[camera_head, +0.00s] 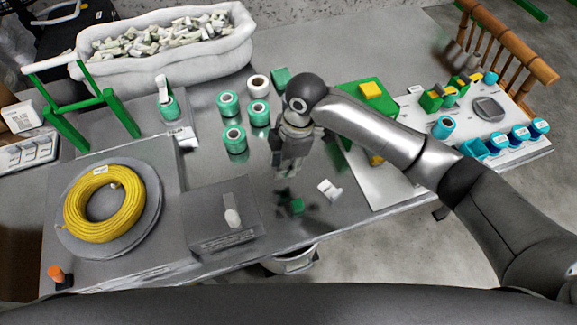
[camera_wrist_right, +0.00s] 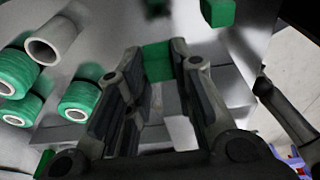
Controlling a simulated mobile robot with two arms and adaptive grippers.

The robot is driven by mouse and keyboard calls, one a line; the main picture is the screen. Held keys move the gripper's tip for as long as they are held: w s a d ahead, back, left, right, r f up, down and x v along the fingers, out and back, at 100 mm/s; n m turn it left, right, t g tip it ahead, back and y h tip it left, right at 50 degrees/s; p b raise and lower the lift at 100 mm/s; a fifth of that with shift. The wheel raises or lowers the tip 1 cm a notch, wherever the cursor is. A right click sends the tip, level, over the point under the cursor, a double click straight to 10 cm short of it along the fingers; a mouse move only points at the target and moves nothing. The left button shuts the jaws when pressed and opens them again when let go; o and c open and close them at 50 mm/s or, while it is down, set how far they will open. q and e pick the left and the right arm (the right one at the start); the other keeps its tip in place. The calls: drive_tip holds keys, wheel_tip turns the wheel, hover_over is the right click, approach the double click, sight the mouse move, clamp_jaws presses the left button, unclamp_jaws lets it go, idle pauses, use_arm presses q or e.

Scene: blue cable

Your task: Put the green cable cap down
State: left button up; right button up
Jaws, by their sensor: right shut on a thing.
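My right gripper (camera_head: 287,170) points down over the middle of the grey table in the head view. In the right wrist view its fingers (camera_wrist_right: 158,62) are closed on the green cable cap (camera_wrist_right: 157,61), a small green block between the fingertips. In the head view the fingers hide the held cap. A green block also shows at the top of the right wrist view (camera_wrist_right: 218,12). My left gripper is not in view.
Green rolls (camera_head: 235,138) and a white roll (camera_head: 258,84) stand left of the gripper. A yellow cable coil (camera_head: 104,204) lies at left. A white bin (camera_head: 165,72) stands behind. A white board (camera_head: 385,187) with parts is at right. A small white piece (camera_head: 329,190) lies near the front edge.

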drive_tip(key=w+f, duration=0.2)
drive_tip(key=shift+d+f, duration=0.3)
drive_tip(key=shift+f, duration=0.05)
drive_tip(key=shift+w+f, duration=0.15)
drive_tip(key=shift+f, duration=1.45)
drive_tip(key=shift+f, duration=0.15)
drive_tip(key=o, duration=1)
drive_tip(key=shift+c, duration=0.2)
wheel_tip(320, 180, up, 12)
drive_tip(key=d, duration=0.2)
drive_tip(key=shift+w+d, duration=0.15)
drive_tip(key=shift+w, duration=0.1)
